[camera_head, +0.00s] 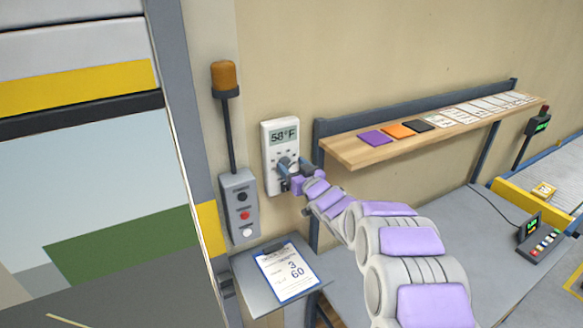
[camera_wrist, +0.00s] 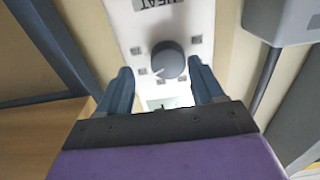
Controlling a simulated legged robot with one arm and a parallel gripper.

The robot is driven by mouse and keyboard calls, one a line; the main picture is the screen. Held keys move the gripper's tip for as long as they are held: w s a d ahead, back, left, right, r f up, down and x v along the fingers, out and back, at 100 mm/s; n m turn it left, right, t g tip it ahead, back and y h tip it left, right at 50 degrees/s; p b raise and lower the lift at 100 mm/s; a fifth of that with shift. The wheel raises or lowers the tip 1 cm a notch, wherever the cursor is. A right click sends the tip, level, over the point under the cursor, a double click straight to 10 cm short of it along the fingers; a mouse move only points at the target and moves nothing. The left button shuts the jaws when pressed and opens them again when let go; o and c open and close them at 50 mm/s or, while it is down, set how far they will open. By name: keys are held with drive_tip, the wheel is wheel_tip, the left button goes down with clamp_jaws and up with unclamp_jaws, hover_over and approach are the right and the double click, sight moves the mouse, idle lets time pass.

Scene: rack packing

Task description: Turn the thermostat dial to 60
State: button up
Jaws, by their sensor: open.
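The white thermostat (camera_head: 281,133) is mounted upright on the wall, and its display reads 58°F in the head view. Its round grey dial shows in the wrist view (camera_wrist: 168,61), with small dark labels around it. My gripper (camera_head: 288,172) is at the lower part of the thermostat. In the wrist view its two fingers (camera_wrist: 163,80) are apart, one on each side of the dial, with gaps visible between them and the dial. In the head view the gripper partly hides the dial. A clipboard (camera_head: 287,272) with the numbers 3 and 60 lies below.
A grey button box (camera_head: 240,205) with an orange beacon (camera_head: 224,76) is left of the thermostat. A wooden shelf (camera_head: 350,153) with coloured cards is to the right. A desk with a keypad device (camera_head: 543,239) and a conveyor are further right. A doorway opening is at the left.

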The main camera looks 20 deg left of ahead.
drive_tip(key=shift+s+a, duration=0.1)
drive_tip(key=shift+a, duration=0.1)
drive_tip(key=shift+c, duration=0.6)
drive_tip(key=shift+a+f, duration=0.25)
drive_tip(key=shift+a, duration=0.65)
drive_tip(key=c, duration=0.4)
drive_tip(key=shift+d, duration=0.2)
drive_tip(key=c, duration=0.5)
drive_tip(key=shift+d+r+n, duration=0.1)
drive_tip(key=shift+d+n, duration=0.05)
drive_tip(key=shift+n, duration=0.15)
